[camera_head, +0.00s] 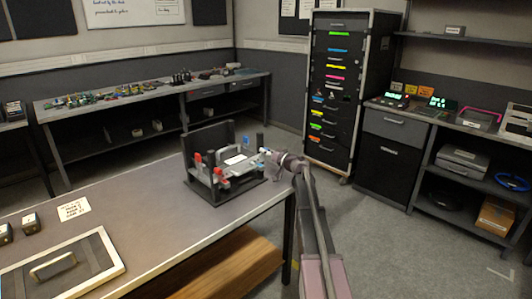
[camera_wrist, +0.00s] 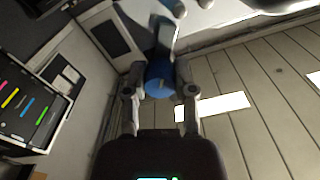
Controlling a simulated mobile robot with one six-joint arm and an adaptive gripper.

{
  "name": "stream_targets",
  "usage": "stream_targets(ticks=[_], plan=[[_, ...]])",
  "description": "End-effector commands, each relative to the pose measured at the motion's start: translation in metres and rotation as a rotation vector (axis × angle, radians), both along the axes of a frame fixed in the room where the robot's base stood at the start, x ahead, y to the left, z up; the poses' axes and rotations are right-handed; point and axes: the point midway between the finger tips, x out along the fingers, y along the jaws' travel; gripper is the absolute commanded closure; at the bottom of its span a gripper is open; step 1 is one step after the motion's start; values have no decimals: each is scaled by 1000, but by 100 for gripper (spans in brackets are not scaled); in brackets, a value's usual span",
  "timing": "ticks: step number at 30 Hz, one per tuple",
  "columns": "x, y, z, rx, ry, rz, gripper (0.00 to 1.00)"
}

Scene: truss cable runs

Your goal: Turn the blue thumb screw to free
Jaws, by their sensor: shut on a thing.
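The blue thumb screw (camera_wrist: 157,76) sits between the two fingers of my gripper (camera_wrist: 160,88) in the wrist view. My gripper is shut on it, one finger on each side. In the head view my gripper (camera_head: 268,153) reaches the right side of a dark fixture (camera_head: 205,194) on the bench. The fixture has a back plate, a pale part in its middle and several red and blue knobs. The screw's shaft and how far it is turned cannot be made out.
The fixture stands near the far end of the grey bench (camera_head: 140,205). A framed panel with a handle (camera_head: 53,264), small dark blocks (camera_head: 29,220) and a paper note (camera_head: 74,209) lie on the bench's left part. A tall rack (camera_head: 335,100) stands behind; open floor lies to the right.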

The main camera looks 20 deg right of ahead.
Motion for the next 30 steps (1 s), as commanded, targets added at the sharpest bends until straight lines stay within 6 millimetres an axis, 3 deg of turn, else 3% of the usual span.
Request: stream_targets(ticks=[20,21,23,24,30], plan=[[1,1,0,91,32,2,100],[1,2,0,90,33,2,54],[1,1,0,90,32,2,36],[1,1,0,90,32,2,31],[0,1,0,90,32,1,31]])
